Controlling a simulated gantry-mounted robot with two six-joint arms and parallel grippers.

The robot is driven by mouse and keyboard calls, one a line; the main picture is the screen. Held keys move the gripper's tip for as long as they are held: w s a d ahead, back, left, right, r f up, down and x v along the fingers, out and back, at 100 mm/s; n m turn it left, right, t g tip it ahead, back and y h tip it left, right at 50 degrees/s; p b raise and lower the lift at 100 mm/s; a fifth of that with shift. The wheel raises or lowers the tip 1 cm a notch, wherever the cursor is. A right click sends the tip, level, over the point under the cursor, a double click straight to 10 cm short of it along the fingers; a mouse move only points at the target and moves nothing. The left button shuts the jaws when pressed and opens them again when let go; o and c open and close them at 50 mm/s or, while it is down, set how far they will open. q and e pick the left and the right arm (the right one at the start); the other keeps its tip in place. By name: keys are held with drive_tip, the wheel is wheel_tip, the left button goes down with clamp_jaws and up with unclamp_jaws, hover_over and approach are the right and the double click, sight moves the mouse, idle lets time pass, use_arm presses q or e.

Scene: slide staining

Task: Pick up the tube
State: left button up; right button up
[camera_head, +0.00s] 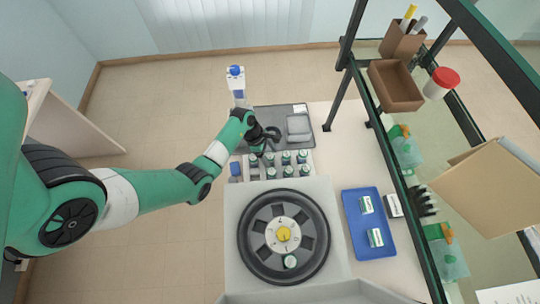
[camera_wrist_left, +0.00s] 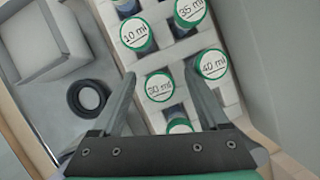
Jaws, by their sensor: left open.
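Several tubes with green rims and white labelled caps stand in a white rack (camera_head: 262,174). In the left wrist view the caps read 10 ml (camera_wrist_left: 134,34), 35 ml (camera_wrist_left: 190,11), 30 ml (camera_wrist_left: 160,87) and 40 ml (camera_wrist_left: 213,65); another cap (camera_wrist_left: 180,127) is partly hidden by my gripper. My left gripper (camera_wrist_left: 158,75) is open above the rack, with the 30 ml cap showing between its fingers and nothing held. In the head view the left gripper (camera_head: 264,142) is at the rack's far side. One more tube (camera_head: 290,261) sits in the centrifuge rotor (camera_head: 262,255). My right gripper is out of view.
A grey tray (camera_head: 310,119) lies behind the rack, with a round dark-rimmed item (camera_wrist_left: 88,97) beside the tubes in the wrist view. A blue tray (camera_head: 377,220) with small boxes lies right of the centrifuge. A glass shelf with dark posts (camera_head: 345,90) stands at right.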

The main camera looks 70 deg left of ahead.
use_arm(q)
clamp_jaws()
idle(0.4)
